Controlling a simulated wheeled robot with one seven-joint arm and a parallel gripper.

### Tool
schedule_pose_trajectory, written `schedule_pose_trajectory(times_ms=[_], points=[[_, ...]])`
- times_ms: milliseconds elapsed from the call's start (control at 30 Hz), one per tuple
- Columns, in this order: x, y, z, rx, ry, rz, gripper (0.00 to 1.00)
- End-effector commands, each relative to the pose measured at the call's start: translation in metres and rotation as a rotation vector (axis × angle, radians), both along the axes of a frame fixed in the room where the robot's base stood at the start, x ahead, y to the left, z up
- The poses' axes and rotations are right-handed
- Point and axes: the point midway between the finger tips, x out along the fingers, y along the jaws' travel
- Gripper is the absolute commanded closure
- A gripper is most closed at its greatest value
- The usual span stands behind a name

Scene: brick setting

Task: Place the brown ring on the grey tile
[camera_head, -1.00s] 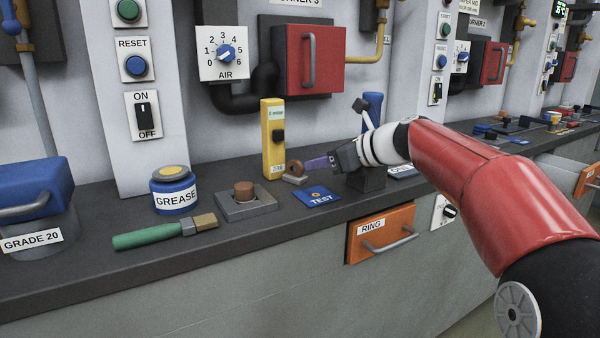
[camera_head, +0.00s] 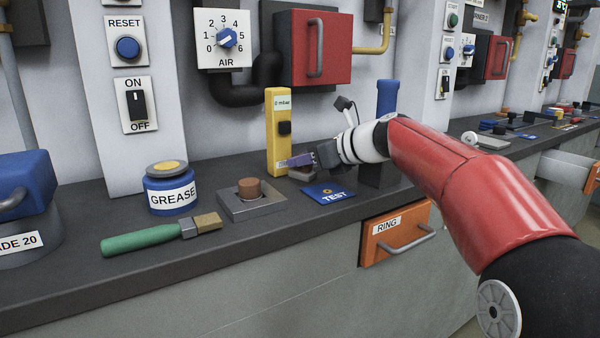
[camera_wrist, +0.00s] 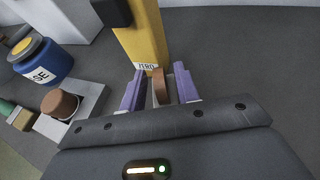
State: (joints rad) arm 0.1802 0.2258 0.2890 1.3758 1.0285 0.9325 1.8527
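The brown ring (camera_wrist: 159,86) stands on edge between my gripper's two purple fingers in the wrist view, with a gap on each side. My gripper (camera_wrist: 158,82) is open around it. In the head view my gripper (camera_head: 288,162) is low over the counter, in front of the yellow gauge, and hides the ring. A small grey stand (camera_head: 302,174) shows under the fingers. A light grey flat piece (camera_head: 485,140) lies farther right on the counter, beyond my arm; I cannot tell whether it is the grey tile.
The yellow gauge (camera_head: 279,135) stands just behind the fingers. A blue TEST card (camera_head: 329,194), a grey block with a brown peg (camera_head: 250,203), a grease jar (camera_head: 171,190) and a green-handled brush (camera_head: 150,238) lie nearby. A dark-based blue post (camera_head: 386,100) stands behind my wrist.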

Motion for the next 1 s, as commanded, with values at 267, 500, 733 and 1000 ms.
schedule_pose_trajectory(times_ms=[267,500,733,1000], points=[[0.000,0.000,0.000,0.000,0.000,0.000,1.00],[0.000,0.000,0.000,0.000,0.000,0.000,1.00],[-0.005,-0.004,0.007,-0.001,-0.001,-0.001,1.00],[-0.006,-0.004,0.047,0.001,-0.003,0.001,1.00]])
